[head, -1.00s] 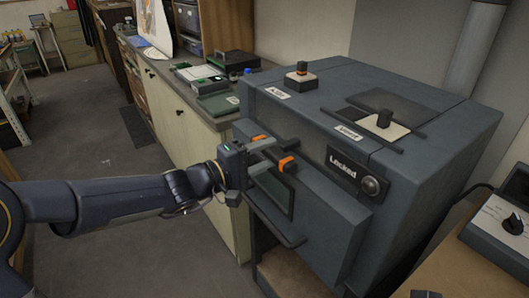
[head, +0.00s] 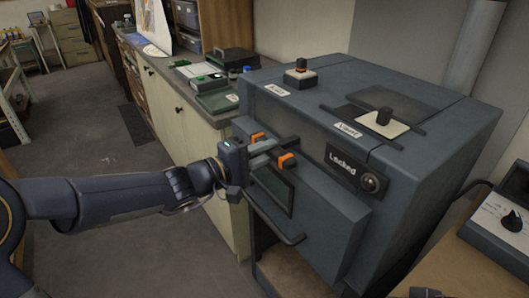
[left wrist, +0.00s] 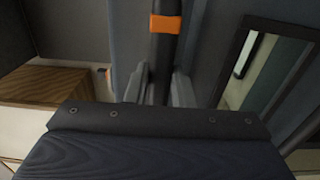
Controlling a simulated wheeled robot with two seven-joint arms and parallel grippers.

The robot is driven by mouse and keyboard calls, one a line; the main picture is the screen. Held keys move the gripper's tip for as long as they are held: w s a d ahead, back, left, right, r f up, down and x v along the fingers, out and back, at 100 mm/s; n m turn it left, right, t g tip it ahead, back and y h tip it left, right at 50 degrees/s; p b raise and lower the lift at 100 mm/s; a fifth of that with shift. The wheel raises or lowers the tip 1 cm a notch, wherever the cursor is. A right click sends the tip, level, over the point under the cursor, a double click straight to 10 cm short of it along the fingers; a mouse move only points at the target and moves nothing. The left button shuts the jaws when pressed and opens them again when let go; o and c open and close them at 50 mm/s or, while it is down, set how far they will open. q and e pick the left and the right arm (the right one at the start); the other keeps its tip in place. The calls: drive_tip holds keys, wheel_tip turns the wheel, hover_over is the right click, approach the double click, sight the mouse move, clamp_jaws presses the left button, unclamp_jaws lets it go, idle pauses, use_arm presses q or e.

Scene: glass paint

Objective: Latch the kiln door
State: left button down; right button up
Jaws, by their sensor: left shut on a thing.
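The kiln (head: 420,130) is a large dark grey box on the right of the head view. Its front door (head: 325,205) looks closed, with a dark window (head: 272,190) and a bar handle below. A panel on the front reads "Locked" (head: 342,163), beside a round knob (head: 370,183). A dark latch handle with orange bands (head: 287,160) is at the upper front of the door. My left gripper (head: 264,152) is shut on this handle. In the left wrist view the handle's dark bar (left wrist: 164,50) runs between the fingers (left wrist: 163,88).
A counter with trays (head: 217,100) stands behind to the left. A control box (head: 505,225) is at the right edge. The floor at left is clear.

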use_arm(q)
drive_tip(key=shift+f+n+b, duration=0.15)
drive_tip(key=shift+n+b, duration=0.6)
drive_tip(key=shift+n, duration=0.25)
drive_tip(key=shift+n+b, duration=0.4)
drive_tip(key=shift+n, duration=0.5)
drive_tip(key=n+b, duration=0.1)
drive_tip(key=n, duration=0.3)
drive_tip(key=shift+n, duration=0.3)
drive_tip(key=n, duration=0.4)
drive_tip(key=shift+n, duration=0.3)
drive_tip(key=n+p, duration=0.1)
drive_tip(key=n, duration=0.3)
drive_tip(key=shift+n+p, duration=0.3)
drive_tip(key=shift+p, duration=0.05)
drive_tip(key=c, duration=1.2)
unclamp_jaws()
drive_tip(key=shift+c, duration=0.2)
